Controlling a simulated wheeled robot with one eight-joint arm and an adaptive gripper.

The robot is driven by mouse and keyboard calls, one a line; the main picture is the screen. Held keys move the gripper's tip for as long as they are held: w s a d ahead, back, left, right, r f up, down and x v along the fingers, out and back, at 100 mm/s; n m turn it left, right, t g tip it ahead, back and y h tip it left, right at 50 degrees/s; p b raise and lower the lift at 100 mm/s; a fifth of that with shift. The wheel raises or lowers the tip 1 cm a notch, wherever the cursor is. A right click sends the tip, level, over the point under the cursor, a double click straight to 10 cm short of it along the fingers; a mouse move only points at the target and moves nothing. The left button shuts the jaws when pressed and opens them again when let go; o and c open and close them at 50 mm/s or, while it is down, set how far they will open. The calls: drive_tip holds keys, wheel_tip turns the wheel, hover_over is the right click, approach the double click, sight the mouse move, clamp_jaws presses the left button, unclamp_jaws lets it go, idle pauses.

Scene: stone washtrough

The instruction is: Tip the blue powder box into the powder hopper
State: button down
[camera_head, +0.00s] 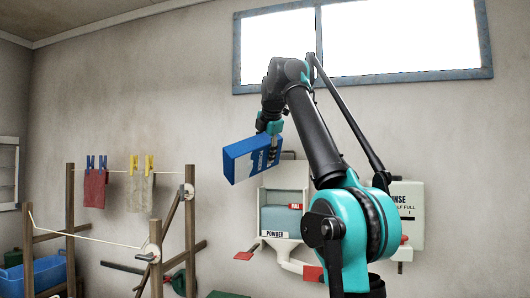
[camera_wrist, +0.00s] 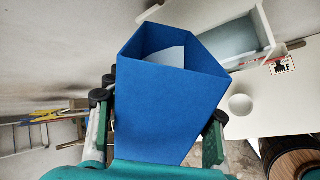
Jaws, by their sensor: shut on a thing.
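The blue powder box (camera_head: 245,160) is held in the air by my gripper (camera_head: 272,140), tilted, above and left of the powder hopper. In the wrist view the box (camera_wrist: 165,115) has an open top with pale material inside. My gripper's fingers (camera_wrist: 160,122) are shut on it from both sides. The white powder hopper (camera_head: 282,172) hangs on the wall with a POWDER label and a bluish front panel. Its open top shows in the wrist view (camera_wrist: 264,28), beyond the box at upper right, with a pale blue interior.
A white rinse tank (camera_head: 413,222) is on the wall to the right, partly behind my arm. A wooden drying rack (camera_head: 190,225) with pegged cloths (camera_head: 95,188) stands at left, beside a blue tub (camera_head: 45,275). A red-ended lever (camera_head: 243,256) sticks out below the hopper.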

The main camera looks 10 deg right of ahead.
sight(264, 169)
drive_tip(key=shift+f, duration=0.1)
drive_tip(key=shift+d+f+g+y, duration=0.15)
drive_tip(key=shift+f+g+y, duration=0.15)
drive_tip(key=shift+f+y, duration=0.1)
drive_tip(key=shift+f, duration=0.15)
idle(0.7)
drive_tip(key=shift+w+d+f+m+y, duration=0.1)
drive_tip(key=shift+d+f+m+y, duration=0.05)
drive_tip(key=shift+f+m+y, duration=0.35)
drive_tip(key=shift+f, duration=0.15)
idle(0.9)
drive_tip(key=shift+w+d+f+g+y, duration=0.1)
drive_tip(key=shift+d+f+g+y, duration=0.1)
drive_tip(key=shift+f+g+y, duration=0.3)
drive_tip(key=shift+f, duration=0.15)
idle(1.3)
